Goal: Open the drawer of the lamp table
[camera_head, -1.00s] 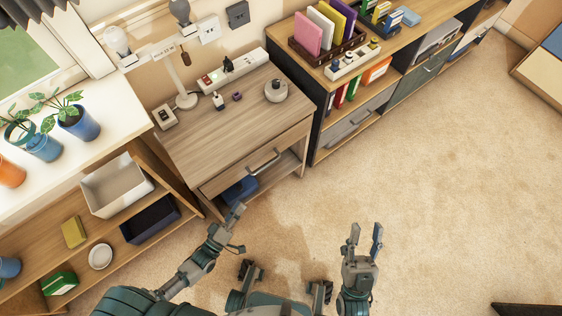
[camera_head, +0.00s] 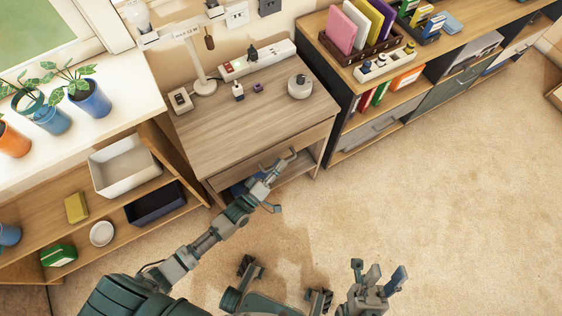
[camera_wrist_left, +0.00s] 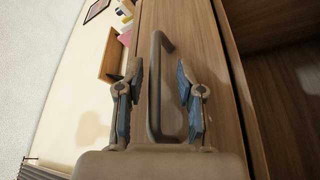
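The lamp table (camera_head: 235,115) is a wooden table against the wall with a lamp (camera_head: 205,82) on it. Its drawer (camera_wrist_left: 200,60) looks shut. The drawer's grey bar handle (camera_wrist_left: 153,95) stands between the two fingers of my left gripper (camera_wrist_left: 158,67) in the left wrist view. The fingers are apart, with gaps showing on both sides of the bar. In the head view, my left gripper (camera_head: 275,185) is at the drawer front and partly covers it. My right gripper (camera_head: 378,272) is open and empty above the carpet, low in the head view.
A low shelf (camera_head: 60,205) with bins stands left of the table. A cabinet (camera_head: 345,130) with books and drawers stands to the right. A power strip (camera_head: 257,60), small bottles and a round grey object (camera_head: 299,86) are on the tabletop. The carpet (camera_head: 450,190) in front is clear.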

